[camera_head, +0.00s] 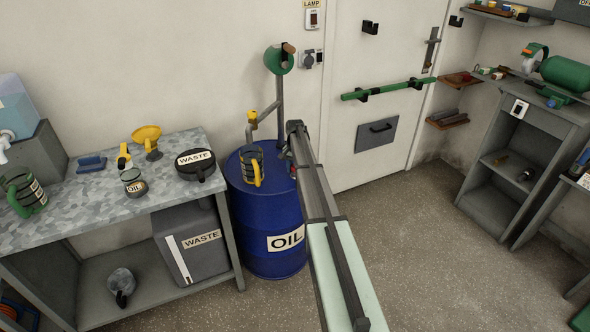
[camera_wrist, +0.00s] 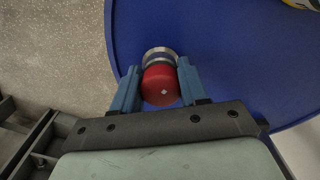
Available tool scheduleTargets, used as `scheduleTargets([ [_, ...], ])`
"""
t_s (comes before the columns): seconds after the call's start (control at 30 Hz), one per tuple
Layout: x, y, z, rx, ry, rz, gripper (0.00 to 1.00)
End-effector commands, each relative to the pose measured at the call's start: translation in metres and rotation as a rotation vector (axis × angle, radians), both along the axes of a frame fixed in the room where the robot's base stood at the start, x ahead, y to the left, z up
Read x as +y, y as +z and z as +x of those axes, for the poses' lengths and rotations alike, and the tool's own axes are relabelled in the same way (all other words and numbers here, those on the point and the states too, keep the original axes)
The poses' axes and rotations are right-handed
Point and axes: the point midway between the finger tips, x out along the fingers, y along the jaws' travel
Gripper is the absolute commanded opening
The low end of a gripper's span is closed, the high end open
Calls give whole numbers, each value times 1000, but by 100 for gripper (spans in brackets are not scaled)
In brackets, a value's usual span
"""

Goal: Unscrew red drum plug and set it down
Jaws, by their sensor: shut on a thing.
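A blue oil drum (camera_head: 262,225) labelled OIL stands on the floor between the workbench and the door. The red plug (camera_wrist: 161,84) shows in the wrist view near the rim of the blue drum top (camera_wrist: 230,50). A metal ring (camera_wrist: 158,54) shows just beyond the plug. My gripper (camera_wrist: 158,82) is shut on the red plug, one blue finger on each side. I cannot tell whether the plug is still seated in the drum. In the head view, my arm covers most of the plug and the drum's right side.
The workbench (camera_head: 95,219) at left holds a round WASTE container (camera_head: 196,164) and several small items. The floor (camera_head: 430,215) at right is clear.

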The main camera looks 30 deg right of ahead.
Motion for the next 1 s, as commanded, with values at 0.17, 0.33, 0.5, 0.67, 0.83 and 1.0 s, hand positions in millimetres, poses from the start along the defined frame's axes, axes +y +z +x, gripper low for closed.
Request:
scheduleTargets([
  [0.17, 0, 0, 0, 0, 84, 1, 26],
  [0.33, 1, 0, -1, 1, 151, 2, 26],
  [0.5, 1, 0, -1, 2, 152, 2, 26],
  [0.67, 1, 0, -2, 3, 190, 3, 26],
  [0.83, 1, 0, -2, 3, 285, 4, 25],
  [1.0, 2, 0, -3, 4, 303, 5, 25],
])
